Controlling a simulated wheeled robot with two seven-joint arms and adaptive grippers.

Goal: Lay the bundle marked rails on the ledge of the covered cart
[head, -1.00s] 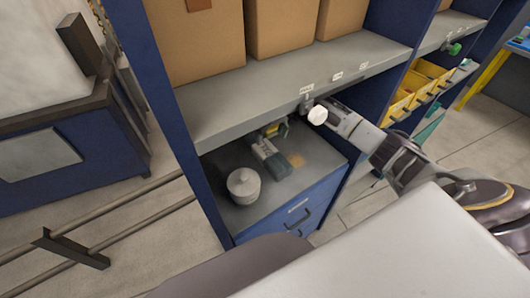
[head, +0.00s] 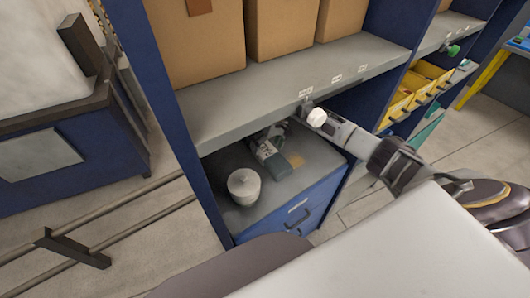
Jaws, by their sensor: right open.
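At the left stands a blue cart (head: 62,160) with a dark ledge and a large white cover (head: 40,50) on top; it appears to be the covered cart. My right arm reaches in from the right under a grey shelf. My right gripper (head: 268,139) is open in the bay, close to a small grey and dark object (head: 277,164) with pale marks. I cannot read the marks, nor tell whether the gripper touches it. No bundle can be made out for certain as the one marked rails. My left gripper is out of view.
A white lidded pot (head: 244,186) stands near the object on the drawer unit's top (head: 318,160). The grey shelf (head: 235,105) with cardboard boxes (head: 285,25) hangs above. Yellow bins (head: 405,98) are at the right. Long rails (head: 150,203) run low at the left.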

